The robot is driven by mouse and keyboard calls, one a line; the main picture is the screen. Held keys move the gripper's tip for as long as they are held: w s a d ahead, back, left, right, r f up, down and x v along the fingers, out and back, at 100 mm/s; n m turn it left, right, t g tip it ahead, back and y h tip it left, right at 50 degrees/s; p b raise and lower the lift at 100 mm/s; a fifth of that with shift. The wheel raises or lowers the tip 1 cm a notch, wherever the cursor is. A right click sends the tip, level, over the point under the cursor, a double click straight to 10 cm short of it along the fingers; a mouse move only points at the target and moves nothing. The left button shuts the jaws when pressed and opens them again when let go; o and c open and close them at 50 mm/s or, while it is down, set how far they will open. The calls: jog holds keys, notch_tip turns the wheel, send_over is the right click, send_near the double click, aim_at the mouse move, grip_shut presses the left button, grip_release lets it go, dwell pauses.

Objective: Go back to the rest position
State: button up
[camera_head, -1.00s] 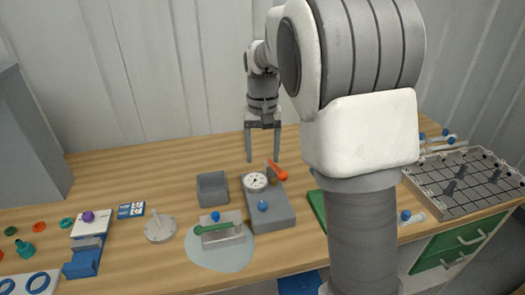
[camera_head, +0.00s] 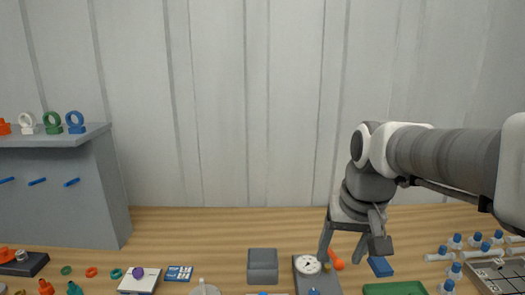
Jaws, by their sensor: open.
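My gripper (camera_head: 340,258) is open and empty in the head view. Its two fingers point down, and in the picture they overlap the back right of a grey block (camera_head: 320,285) with a white dial gauge (camera_head: 308,265). An orange-red handle (camera_head: 336,264) shows between the fingers. I cannot tell how high the fingertips are above the table. My arm reaches in from the right edge of the view.
A grey open box (camera_head: 262,266) stands left of the gauge block. A grey shelf unit (camera_head: 75,185) with rings on top stands at left. Several blue-capped vials (camera_head: 475,240) and a rack (camera_head: 500,277) are at right. The table (camera_head: 210,228) is bare along the back.

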jog(key=s+f+n+t, duration=0.1)
jog(key=s+t, duration=0.1)
jog(key=s, duration=1)
jog(key=shift+f+t+h, duration=0.2)
jog(key=shift+t+h, duration=0.1)
jog(key=shift+a, duration=0.15)
